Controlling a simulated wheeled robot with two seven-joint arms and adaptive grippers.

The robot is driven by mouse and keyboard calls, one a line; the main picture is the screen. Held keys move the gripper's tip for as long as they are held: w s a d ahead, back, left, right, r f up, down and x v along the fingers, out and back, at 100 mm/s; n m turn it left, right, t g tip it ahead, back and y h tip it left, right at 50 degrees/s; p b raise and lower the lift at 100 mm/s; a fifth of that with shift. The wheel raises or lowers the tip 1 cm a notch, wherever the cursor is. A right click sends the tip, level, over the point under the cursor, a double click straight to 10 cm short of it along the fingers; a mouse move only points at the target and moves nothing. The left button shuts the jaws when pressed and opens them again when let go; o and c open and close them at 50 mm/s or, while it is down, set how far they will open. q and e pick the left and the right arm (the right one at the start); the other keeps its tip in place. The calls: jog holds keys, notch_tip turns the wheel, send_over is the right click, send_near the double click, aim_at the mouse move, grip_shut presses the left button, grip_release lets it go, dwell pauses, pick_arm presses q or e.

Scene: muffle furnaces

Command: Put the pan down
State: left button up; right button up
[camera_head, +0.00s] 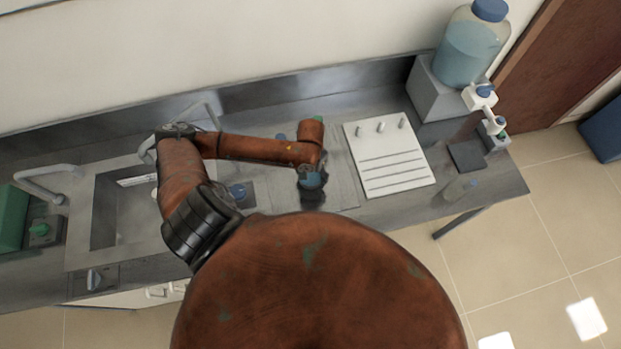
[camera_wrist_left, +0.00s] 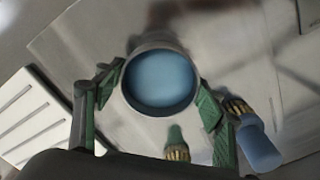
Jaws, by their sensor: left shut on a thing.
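The pan (camera_wrist_left: 160,82) shows in the left wrist view as a small round metal vessel with a blue inside. My left gripper (camera_wrist_left: 155,95) is shut on it, with a green finger at each side of the rim. Below the pan in that view is a flat grey surface; I cannot tell whether the pan touches it. In the head view my left gripper (camera_head: 312,193) is over the metal counter (camera_head: 345,185), left of the white rack. My right gripper is not in view.
A white grooved rack (camera_head: 392,172) with pegs lies right of the gripper. A sink (camera_head: 125,215) with taps is at the left. A blue-liquid jug (camera_head: 468,52) stands at the back right. Blue (camera_wrist_left: 260,147) and green (camera_wrist_left: 176,140) fittings are near the pan in the wrist view.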

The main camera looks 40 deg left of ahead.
aim_at(311, 179)
pick_arm(q)
jog(key=shift+s+f, duration=0.1)
jog(key=shift+f, duration=1.2)
jog(key=shift+f, duration=0.1)
jog(key=o, duration=1.9)
notch_tip(311, 179, up, 12)
jog(key=shift+r, duration=0.15)
